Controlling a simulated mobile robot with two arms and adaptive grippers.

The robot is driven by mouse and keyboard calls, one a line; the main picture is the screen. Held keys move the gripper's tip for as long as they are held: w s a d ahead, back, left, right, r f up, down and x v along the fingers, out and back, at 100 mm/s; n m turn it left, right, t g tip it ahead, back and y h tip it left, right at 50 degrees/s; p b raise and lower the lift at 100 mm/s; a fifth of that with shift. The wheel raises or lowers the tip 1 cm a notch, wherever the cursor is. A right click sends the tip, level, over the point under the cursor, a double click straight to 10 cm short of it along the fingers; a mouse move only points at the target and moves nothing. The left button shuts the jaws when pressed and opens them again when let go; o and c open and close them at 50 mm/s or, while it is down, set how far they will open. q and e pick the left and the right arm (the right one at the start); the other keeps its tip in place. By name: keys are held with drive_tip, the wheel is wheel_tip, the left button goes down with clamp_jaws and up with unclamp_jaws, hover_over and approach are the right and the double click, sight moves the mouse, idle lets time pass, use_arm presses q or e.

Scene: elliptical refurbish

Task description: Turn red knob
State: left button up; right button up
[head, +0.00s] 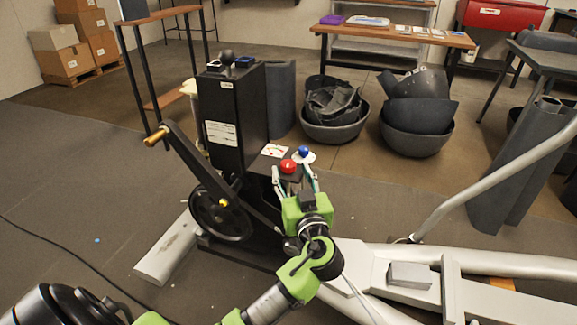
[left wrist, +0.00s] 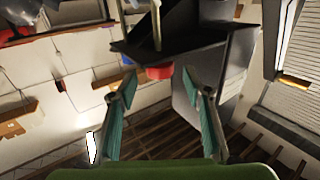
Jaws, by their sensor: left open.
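The red knob (head: 288,166) is a round red cap on the elliptical machine, just in front of the black upright housing (head: 231,118). It also shows in the left wrist view (left wrist: 158,72), ahead of my fingers and between their tips. My left gripper (head: 293,173) is open, with one teal finger on each side of the knob. I cannot tell whether either finger touches it. The gripper's green body also shows along the bottom of the left wrist view. My right gripper is in neither view.
A blue knob (head: 303,152) on a white base sits close behind and right of the red one. A crank arm with a brass-coloured end (head: 156,137) and a black wheel (head: 219,212) are at left. The pale machine frame (head: 470,292) extends right. Dark bins (head: 416,142) stand behind.

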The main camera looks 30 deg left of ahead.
sight(290, 169)
use_arm(q)
drive_tip(key=shift+x, duration=2.05)
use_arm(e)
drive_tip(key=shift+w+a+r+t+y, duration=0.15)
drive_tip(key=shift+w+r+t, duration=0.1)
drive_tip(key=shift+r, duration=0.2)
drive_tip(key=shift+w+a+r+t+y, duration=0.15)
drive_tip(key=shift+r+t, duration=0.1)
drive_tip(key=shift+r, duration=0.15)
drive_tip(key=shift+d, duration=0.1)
use_arm(q)
drive_tip(key=c, duration=1.1)
